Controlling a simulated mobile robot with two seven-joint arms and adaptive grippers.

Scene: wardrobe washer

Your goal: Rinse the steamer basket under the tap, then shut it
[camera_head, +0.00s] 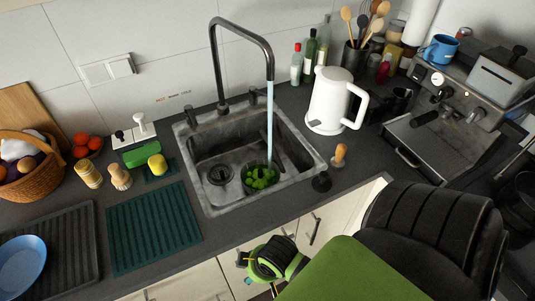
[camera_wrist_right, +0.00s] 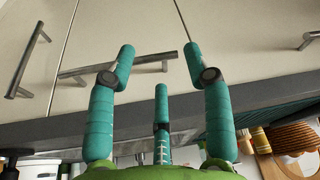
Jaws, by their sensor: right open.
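The black gooseneck tap (camera_head: 213,62) stands behind the grey sink (camera_head: 207,150). A stream of water (camera_head: 270,120) runs from its spout. Under the stream, a dark round basket (camera_head: 249,184) with green pieces (camera_head: 262,176) in it sits in the right part of the sink. Its rim is hard to make out. My right gripper (camera_head: 265,265) is low in front of the counter, apart from basket and tap. In the right wrist view its teal fingers (camera_wrist_right: 160,66) are spread and empty, before the cabinet fronts. My left gripper is not in view.
A white kettle (camera_head: 328,100) and a wooden-handled brush (camera_head: 340,154) stand right of the sink. A teal drying mat (camera_head: 152,227), a yellow sponge (camera_head: 157,165) and a wicker basket (camera_head: 38,180) are to the left. Cabinet handles (camera_head: 315,229) stick out below the counter.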

